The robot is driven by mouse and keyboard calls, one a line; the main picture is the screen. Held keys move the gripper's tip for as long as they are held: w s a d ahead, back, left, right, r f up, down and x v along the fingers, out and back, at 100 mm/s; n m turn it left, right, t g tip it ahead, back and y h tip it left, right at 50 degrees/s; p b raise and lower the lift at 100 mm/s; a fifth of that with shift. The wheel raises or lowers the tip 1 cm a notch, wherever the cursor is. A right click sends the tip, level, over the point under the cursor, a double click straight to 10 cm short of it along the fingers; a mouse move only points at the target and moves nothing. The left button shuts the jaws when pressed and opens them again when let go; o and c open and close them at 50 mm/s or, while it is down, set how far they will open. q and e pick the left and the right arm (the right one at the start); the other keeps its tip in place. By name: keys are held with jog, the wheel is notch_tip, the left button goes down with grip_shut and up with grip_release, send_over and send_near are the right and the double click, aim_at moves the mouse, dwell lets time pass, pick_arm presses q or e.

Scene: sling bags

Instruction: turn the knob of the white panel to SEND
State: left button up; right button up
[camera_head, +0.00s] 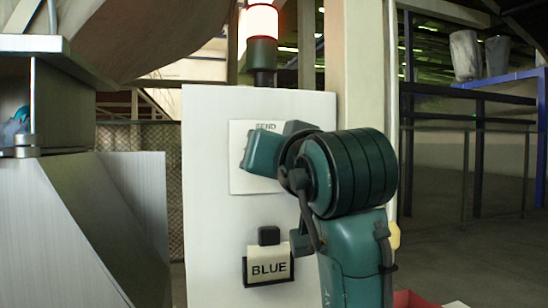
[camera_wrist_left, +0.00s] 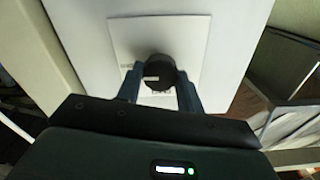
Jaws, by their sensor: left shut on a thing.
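The white panel (camera_head: 215,240) stands upright in the middle of the head view. Its upper square plate (camera_head: 240,185) carries the word SEND (camera_head: 266,126) along the top edge. My left gripper (camera_wrist_left: 160,92) is at this plate, and its body and wrist hide the knob in the head view. In the left wrist view the round black knob (camera_wrist_left: 160,68) sits between the two fingers, which are shut on it. A short white mark shows on the knob, toward the left finger. Small labels on the plate are too blurred to read. My right gripper is not in view.
Below the plate, a BLUE label (camera_head: 268,268) sits in a black holder with a small dark block above it. A lit signal lamp (camera_head: 262,22) rises behind the panel. A metal machine (camera_head: 75,210) stands at left. A red-edged container (camera_head: 415,300) shows at the bottom right.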

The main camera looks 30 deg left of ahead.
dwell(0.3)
pick_arm(q)
jog(key=shift+s+a+f+n+b, duration=0.1)
jog(key=shift+n+b, duration=1.15)
jog(key=shift+n, duration=7.75)
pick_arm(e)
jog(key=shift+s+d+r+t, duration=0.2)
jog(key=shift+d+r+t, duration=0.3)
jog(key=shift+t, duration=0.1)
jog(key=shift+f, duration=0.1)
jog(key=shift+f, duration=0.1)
pick_arm(q)
jog(key=o, duration=1)
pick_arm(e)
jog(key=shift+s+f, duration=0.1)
